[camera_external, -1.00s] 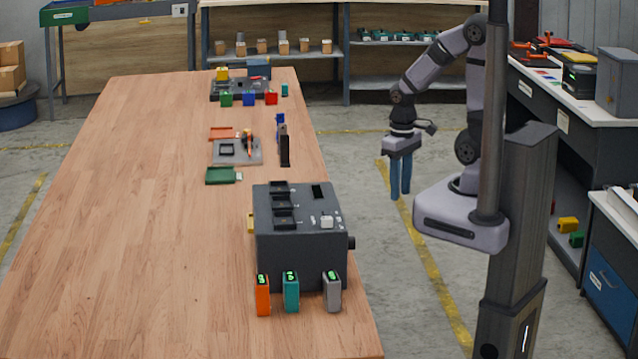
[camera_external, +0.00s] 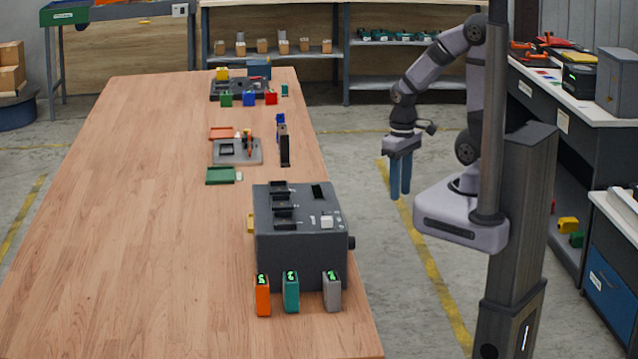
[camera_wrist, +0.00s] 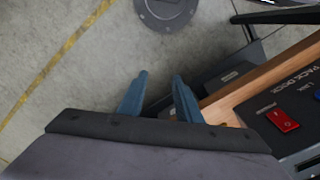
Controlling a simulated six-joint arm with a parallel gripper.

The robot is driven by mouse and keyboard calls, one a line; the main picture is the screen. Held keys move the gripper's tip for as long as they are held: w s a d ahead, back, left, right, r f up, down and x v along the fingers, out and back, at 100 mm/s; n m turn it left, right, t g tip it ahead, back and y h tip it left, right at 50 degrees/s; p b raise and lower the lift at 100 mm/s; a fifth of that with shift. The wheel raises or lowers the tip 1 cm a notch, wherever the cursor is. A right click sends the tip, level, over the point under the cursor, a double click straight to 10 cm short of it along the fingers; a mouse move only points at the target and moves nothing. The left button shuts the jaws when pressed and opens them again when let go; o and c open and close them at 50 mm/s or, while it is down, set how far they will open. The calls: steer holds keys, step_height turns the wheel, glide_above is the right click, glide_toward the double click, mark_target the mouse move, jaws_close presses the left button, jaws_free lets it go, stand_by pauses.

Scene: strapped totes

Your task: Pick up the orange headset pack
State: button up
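The orange headset pack (camera_external: 262,296) stands upright on the wooden table at the near end, in front of the dark grey dock box (camera_external: 300,250). A teal pack (camera_external: 291,292) and a grey pack (camera_external: 332,292) stand to its right, each with a green lit display on top. My gripper (camera_external: 400,194) hangs pointing down over the floor, right of the table and away from the packs. In the wrist view its two blue fingers (camera_wrist: 160,88) are apart with nothing between them. The orange pack is not in the wrist view.
The dock box has slots on top and a knob on its right side; its red switch (camera_wrist: 284,120) shows in the wrist view. A grey tray with tools (camera_external: 237,152) and a green board (camera_external: 220,176) lie farther back. The table's left side is clear.

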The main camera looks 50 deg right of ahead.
steer(key=o, duration=0.8)
steer(key=shift+o, duration=0.2)
